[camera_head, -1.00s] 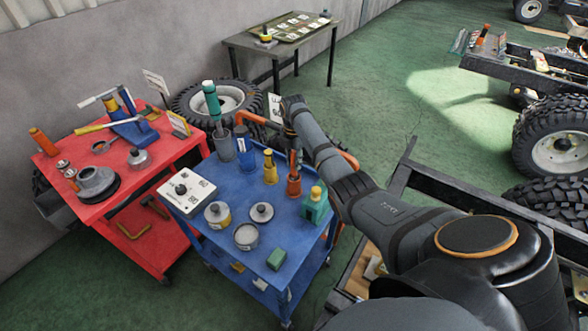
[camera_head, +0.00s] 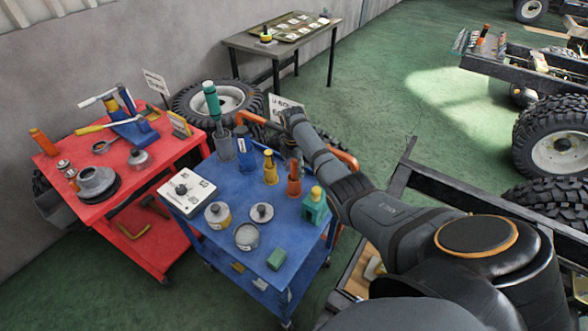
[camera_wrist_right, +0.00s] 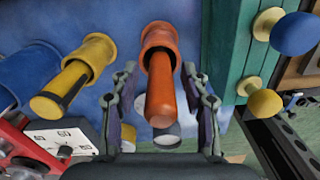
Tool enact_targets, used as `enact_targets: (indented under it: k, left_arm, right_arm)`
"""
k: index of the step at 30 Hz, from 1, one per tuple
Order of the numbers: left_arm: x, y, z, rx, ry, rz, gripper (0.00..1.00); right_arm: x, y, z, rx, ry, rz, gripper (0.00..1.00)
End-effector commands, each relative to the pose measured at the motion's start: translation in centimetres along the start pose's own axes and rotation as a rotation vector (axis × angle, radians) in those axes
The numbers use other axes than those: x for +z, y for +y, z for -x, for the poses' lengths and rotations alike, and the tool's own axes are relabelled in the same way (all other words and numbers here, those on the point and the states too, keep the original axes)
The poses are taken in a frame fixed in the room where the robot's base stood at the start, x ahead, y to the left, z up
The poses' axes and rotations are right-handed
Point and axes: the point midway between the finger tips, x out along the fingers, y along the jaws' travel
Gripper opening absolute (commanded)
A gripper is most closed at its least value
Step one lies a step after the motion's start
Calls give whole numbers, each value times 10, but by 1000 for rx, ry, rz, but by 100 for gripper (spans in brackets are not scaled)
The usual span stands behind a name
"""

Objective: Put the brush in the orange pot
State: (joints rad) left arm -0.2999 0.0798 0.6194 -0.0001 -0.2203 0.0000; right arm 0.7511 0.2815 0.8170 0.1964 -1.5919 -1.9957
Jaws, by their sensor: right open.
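The orange pot (camera_head: 294,189) stands on the blue cart, and in the right wrist view (camera_wrist_right: 159,40) an orange handle (camera_wrist_right: 160,97) sticks out of it toward the camera. The handle may be the brush; its lower end is hidden in the pot. My right gripper (camera_wrist_right: 160,100) is open, with one finger on each side of the handle and visible gaps between. In the head view my right gripper (camera_head: 292,152) is just above the orange pot, partly hidden by its arm. My left gripper is not in view.
A yellow pot (camera_head: 270,172), a blue pot (camera_head: 244,150) and a grey pot (camera_head: 224,147) stand left of the orange pot. Tins (camera_head: 218,214) and a green block (camera_head: 276,259) lie in front. A red cart (camera_head: 90,208) stands left.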

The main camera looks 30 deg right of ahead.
Motion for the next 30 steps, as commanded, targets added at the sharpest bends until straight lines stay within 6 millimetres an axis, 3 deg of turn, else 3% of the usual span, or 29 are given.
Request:
enact_targets:
  k: [5, 15, 19, 24, 30]
  left_arm:
    - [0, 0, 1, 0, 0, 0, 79]
    - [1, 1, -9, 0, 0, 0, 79]
    - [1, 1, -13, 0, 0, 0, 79]
    - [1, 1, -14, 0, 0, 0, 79]
    - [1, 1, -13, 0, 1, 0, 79]
  right_arm:
    - [0, 1, 9, 2, -1, 0, 46]
    - [1, 1, 86, 4, -3, -1, 46]
    - [1, 1, 108, 3, -1, 0, 46]
    - [0, 0, 122, 0, 1, 0, 46]
    - [0, 0, 123, -1, 1, 0, 46]
